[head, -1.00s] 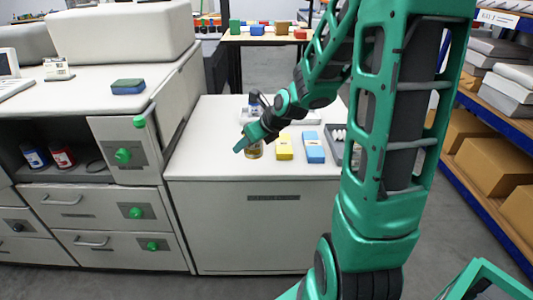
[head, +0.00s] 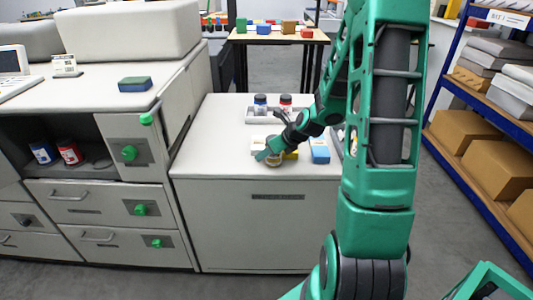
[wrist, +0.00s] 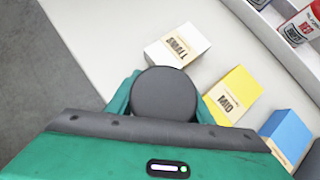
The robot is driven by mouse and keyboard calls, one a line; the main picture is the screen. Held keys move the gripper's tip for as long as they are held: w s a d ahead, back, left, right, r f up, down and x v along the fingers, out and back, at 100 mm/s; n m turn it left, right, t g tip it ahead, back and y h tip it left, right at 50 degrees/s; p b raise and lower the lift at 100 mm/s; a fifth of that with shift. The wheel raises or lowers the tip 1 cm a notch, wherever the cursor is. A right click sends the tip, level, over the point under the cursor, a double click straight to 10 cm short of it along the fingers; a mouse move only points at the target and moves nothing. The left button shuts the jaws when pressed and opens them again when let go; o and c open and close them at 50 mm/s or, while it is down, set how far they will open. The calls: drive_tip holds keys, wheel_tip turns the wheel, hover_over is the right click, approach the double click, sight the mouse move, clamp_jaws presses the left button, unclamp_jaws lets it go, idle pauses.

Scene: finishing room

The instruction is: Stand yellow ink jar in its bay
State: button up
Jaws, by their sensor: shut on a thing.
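My gripper (head: 266,157) is shut on a jar with a dark round lid (wrist: 163,92), over the front part of the white cabinet top (head: 215,140). The lid hides most of the jar in the wrist view; in the head view the jar (head: 274,161) is small and partly covered by my fingers. I cannot tell whether its base touches the top. In the open compartment (head: 105,183) at left, a blue jar (head: 42,152) and a red jar (head: 70,152) stand beside a dark round mark (head: 102,163).
A white box (wrist: 177,46), a yellow box (wrist: 233,95) and a blue box (wrist: 287,137) stand in a row close to the held jar. A tray (head: 256,117) with blue-labelled and red-labelled jars is behind. A green knob (head: 129,153) juts out right of the compartment.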

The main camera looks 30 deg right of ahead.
drive_tip(key=shift+f, duration=0.15)
drive_tip(key=o, duration=1.4)
drive_tip(key=shift+o, duration=0.2)
drive_tip(key=shift+a, duration=0.1)
drive_tip(key=shift+s+a, duration=0.1)
drive_tip(key=shift+a, duration=0.05)
